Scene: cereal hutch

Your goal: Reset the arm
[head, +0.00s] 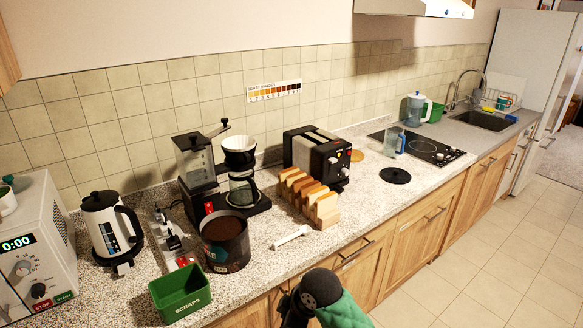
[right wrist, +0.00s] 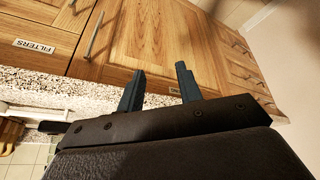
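My right gripper (right wrist: 160,86) shows in the right wrist view. Its two dark fingers stand apart with nothing between them, in front of the wooden cabinet fronts (right wrist: 150,45). In the head view, a dark rounded part of my arm with a green section shows at the bottom centre, in front of the counter; no fingertips are visible there. My left gripper is in neither view.
The speckled counter (head: 330,240) holds a kettle (head: 103,225), a green scraps bin (head: 180,293), an open dark tin (head: 225,243), a coffee maker (head: 243,190), toast slices in a rack (head: 308,193) and a toaster (head: 318,155). Tiled floor (head: 480,265) lies clear at right.

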